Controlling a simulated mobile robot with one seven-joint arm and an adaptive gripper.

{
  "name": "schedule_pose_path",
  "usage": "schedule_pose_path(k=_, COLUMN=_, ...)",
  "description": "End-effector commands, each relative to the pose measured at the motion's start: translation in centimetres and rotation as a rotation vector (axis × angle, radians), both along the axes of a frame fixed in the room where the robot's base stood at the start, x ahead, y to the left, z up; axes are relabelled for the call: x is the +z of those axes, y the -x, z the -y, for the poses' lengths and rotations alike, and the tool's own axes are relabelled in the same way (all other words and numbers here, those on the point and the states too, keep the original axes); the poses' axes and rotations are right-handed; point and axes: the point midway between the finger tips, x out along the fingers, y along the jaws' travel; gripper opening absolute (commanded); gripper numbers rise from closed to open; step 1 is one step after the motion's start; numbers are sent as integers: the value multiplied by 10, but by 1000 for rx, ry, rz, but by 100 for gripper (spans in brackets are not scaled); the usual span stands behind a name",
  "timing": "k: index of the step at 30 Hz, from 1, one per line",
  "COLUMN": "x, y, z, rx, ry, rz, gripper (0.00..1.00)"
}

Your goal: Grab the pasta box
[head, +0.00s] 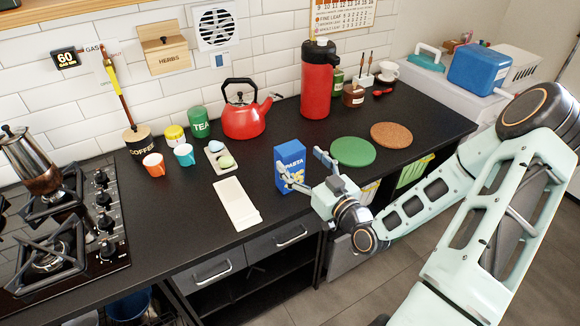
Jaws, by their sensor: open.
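My gripper (304,170) is open at the box, coming from the right and front. One finger shows in front of the box's lower face and the other at its upper right side. Part of the box is hidden behind the gripper. I cannot tell whether the fingers touch it.
A white board (236,203) lies left of the box. A green round mat (352,151) and a cork mat (391,135) lie to the right. A red kettle (243,121) and a red flask (317,85) stand behind. The gas hob (103,235) is far left.

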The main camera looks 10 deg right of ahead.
Motion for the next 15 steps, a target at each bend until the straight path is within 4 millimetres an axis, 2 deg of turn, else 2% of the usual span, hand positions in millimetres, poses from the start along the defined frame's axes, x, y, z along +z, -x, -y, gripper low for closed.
schedule_pose_path(k=5, x=2, y=-13, z=-5, rx=1, ry=1, rz=1, gripper=75)
schedule_pose_path(k=12, x=5, y=-46, z=-17, rx=0, ry=2, rz=2, gripper=75)
schedule_pose_path(k=15, x=4, y=-53, z=-19, rx=0, ry=1, rz=0, gripper=75)
